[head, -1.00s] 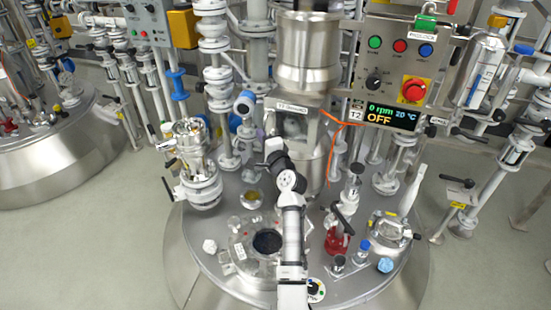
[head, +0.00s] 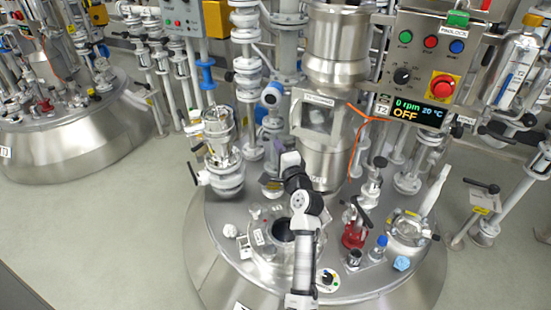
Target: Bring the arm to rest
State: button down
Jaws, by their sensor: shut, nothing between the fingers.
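My arm rises from the bottom edge over the steel vessel lid, with its far end bent back toward the steel column. My gripper (head: 290,159) is the dark end of the arm, seen small and from behind; its fingers are hard to make out. It looks shut and empty. It is in front of the column's lower part in the picture; I cannot tell the gap between them.
The vessel lid (head: 215,225) carries a white valve assembly (head: 222,160), a red-based stand (head: 354,237), a blue-capped bottle (head: 379,247) and a clamped hatch (head: 408,228). A control panel (head: 432,60) and an OFF display (head: 422,112) stand behind. Floor (head: 100,225) is clear at left.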

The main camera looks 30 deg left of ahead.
jog(key=shift+s+d, duration=0.15)
jog(key=shift+s, duration=0.75)
jog(key=shift+s+d, duration=0.1)
jog(key=shift+s, duration=0.8)
